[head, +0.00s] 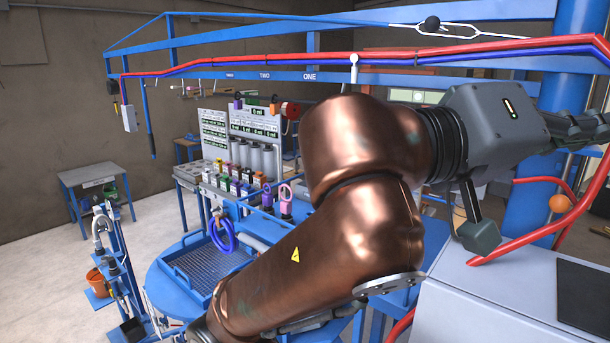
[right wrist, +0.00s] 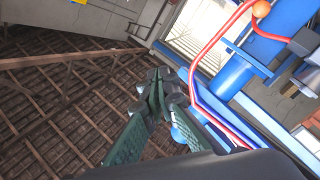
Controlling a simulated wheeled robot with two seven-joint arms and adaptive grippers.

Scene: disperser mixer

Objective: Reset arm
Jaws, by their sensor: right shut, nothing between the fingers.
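My right arm (head: 345,190), copper-coloured, is bent up across the middle of the head view and hides much of the machine behind it. Its dark right gripper (head: 590,128) points to the right at the picture's right edge, partly cut off. In the right wrist view the right gripper (right wrist: 158,88) has its fingertips together, shut with nothing between them, and faces the roof beams and blue steelwork. My left gripper is in neither view.
A blue column (head: 585,70) with red hoses (head: 540,222) stands close to the right gripper. A grey cabinet (head: 470,300) is at the lower right. A blue round table (head: 165,290) and a rack of coloured padlocks (head: 240,180) stand behind the arm. Open floor lies left.

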